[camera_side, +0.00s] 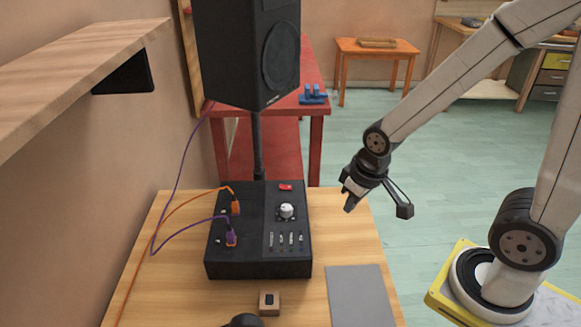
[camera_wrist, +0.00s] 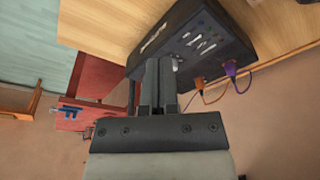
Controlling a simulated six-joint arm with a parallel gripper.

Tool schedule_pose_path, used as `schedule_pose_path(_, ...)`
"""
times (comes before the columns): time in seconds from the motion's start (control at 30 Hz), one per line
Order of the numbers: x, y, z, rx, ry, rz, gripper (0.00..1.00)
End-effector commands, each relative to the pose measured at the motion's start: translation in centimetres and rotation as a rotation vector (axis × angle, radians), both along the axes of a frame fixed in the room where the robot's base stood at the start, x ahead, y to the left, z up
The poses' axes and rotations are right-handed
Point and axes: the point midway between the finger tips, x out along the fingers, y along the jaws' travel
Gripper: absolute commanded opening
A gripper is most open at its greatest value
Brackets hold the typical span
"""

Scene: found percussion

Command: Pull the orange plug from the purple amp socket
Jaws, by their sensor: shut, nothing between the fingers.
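The orange plug (camera_side: 235,208) sits upright in the top left of the black amp box (camera_side: 240,267), with its orange cable running left and down. A purple plug (camera_side: 231,239) sits in the same box, nearer the front. In the wrist view the orange plug (camera_wrist: 199,84) and purple plug (camera_wrist: 230,69) are right of my fingers. The socket colours under the plugs are hidden. My gripper (camera_side: 349,207) is shut and empty, to the right of the box and apart from both plugs; its fingers also show in the wrist view (camera_wrist: 158,62).
A black speaker (camera_side: 240,55) on a pole stands behind the box. A wooden shelf (camera_side: 75,75) juts in at upper left. A grey mat (camera_side: 358,296) and a small wooden block (camera_side: 269,303) lie in front on the table (camera_side: 180,285). The box has a white knob (camera_side: 287,211).

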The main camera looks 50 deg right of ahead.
Motion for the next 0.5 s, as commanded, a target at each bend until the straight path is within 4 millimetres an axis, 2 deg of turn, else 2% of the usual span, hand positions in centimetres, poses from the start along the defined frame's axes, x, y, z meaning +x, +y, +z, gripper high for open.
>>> schedule_pose_path(0.3,0.01,0.0,0.0,0.0,0.0,0.0,0.0)
schedule_pose_path(0.37,0.02,0.0,0.0,0.0,0.0,0.0,0.16)
schedule_pose_path(0.5,0.44,0.06,0.07,0.003,0.002,-0.008,0.6)
